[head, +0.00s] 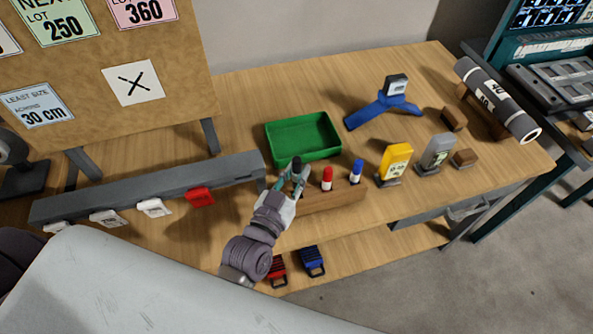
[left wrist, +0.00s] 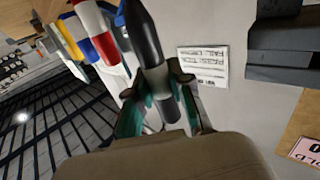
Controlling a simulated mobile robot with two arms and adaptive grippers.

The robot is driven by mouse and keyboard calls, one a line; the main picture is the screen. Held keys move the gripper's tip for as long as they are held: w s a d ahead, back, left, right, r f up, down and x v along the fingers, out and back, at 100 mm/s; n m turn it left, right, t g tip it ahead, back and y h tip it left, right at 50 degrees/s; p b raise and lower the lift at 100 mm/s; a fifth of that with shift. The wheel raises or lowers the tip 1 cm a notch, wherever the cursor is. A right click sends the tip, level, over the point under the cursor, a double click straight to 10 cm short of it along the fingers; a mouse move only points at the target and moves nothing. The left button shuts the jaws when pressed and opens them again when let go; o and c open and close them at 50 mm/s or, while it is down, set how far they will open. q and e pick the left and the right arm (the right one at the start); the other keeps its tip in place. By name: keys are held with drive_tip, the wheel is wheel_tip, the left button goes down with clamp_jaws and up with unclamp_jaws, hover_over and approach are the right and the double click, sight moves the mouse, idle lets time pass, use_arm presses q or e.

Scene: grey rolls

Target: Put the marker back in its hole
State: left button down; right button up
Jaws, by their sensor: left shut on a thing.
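My left gripper (head: 294,180) is shut on a black marker (head: 296,164) at the left end of the wooden block. In the left wrist view the black marker (left wrist: 146,40) stands between the two green-lined fingers (left wrist: 158,98), its dark end pointing away from the palm. The wooden block (head: 335,196) holds a red marker (head: 327,178) and a blue marker (head: 356,171) upright. The gripper hides the block's left end, so I cannot tell whether the black marker's lower end is above its hole or in it. My right gripper is not in view.
A green tray (head: 303,137) stands close behind the gripper. A grey rail (head: 150,186) with tags lies to the left. Yellow (head: 395,161) and grey (head: 436,153) upright pieces stand right of the block. Red (head: 277,271) and blue (head: 312,261) items lie on the lower shelf.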

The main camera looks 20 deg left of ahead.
use_arm(q)
drive_tip(key=shift+f+b, duration=1.8)
drive_tip(key=shift+f, duration=1.3)
drive_tip(key=c, duration=1)
unclamp_jaws()
drive_tip(key=shift+s, duration=0.1)
drive_tip(key=s, duration=0.4)
drive_tip(key=s+a, duration=0.1)
drive_tip(key=s, duration=0.6)
drive_tip(key=shift+s+a, duration=0.3)
drive_tip(key=shift+s, duration=0.1)
